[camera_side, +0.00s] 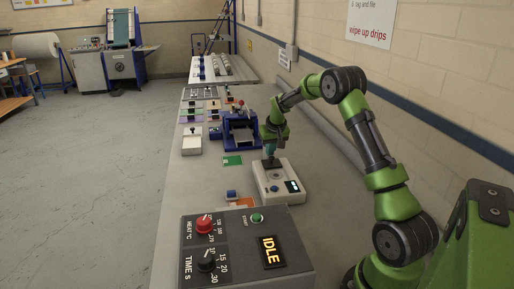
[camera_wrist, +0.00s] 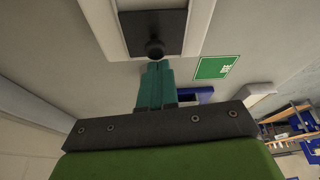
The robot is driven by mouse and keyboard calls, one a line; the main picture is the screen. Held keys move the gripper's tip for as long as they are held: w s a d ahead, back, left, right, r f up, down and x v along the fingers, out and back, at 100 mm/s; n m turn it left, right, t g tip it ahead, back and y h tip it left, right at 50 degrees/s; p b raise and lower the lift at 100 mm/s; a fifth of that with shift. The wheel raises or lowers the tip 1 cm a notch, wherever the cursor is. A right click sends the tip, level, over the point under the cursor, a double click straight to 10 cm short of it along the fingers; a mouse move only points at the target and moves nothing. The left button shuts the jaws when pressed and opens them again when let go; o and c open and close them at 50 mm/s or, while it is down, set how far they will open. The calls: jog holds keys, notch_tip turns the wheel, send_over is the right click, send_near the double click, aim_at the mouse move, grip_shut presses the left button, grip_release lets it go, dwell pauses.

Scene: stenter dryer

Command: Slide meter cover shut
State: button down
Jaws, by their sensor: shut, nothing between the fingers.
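The meter (camera_side: 278,186) is a white box on the bench with a round spot and a small dark display on top. Its dark cover (camera_side: 271,164) is at the far end of its top, clear of the round spot. In the wrist view the cover (camera_wrist: 137,22) is a dark plate with a round black knob (camera_wrist: 155,48). My gripper (camera_side: 270,154) is shut and empty, pointing down at the far end of the meter. In the wrist view its teal fingertips (camera_wrist: 157,65) are right beside the knob; I cannot tell whether they touch it.
A green card (camera_side: 232,160) lies left of the meter. A blue machine (camera_side: 240,130) stands behind it. A grey control box (camera_side: 246,245) reading IDLE is in front, with a small blue item (camera_side: 231,194) between. The wall runs along the right.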

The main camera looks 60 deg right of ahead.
aim_at(270, 166)
jog(key=s+a, duration=0.4)
jog(key=shift+s+a, duration=0.25)
jog(key=shift+a, duration=0.05)
jog(key=shift+s+a+f, duration=0.1)
jog(key=shift+s+a, duration=0.35)
jog(key=shift+s, duration=0.05)
jog(key=shift+w, duration=0.1)
jog(key=w+d, duration=0.1)
jog(key=w+d+r, duration=0.1)
jog(key=w+d, duration=0.1)
jog(key=shift+w+r, duration=0.15)
jog(key=shift+w, duration=0.15)
jog(key=v, duration=1)
jog(key=s+a+r+n+t+y, duration=0.1)
jog(key=s+a+r, duration=0.1)
jog(key=s+a, duration=0.4)
jog(key=s+a+r+n+t+y, duration=0.1)
jog(key=s+a, duration=0.6)
jog(key=a, duration=0.7)
jog(key=s+a+r+n+t+y, duration=0.1)
jog(key=s+a+r+t+y, duration=0.1)
jog(key=s+a, duration=0.5)
jog(key=a+r, duration=0.1)
jog(key=a, duration=0.2)
jog(key=shift+a, duration=0.3)
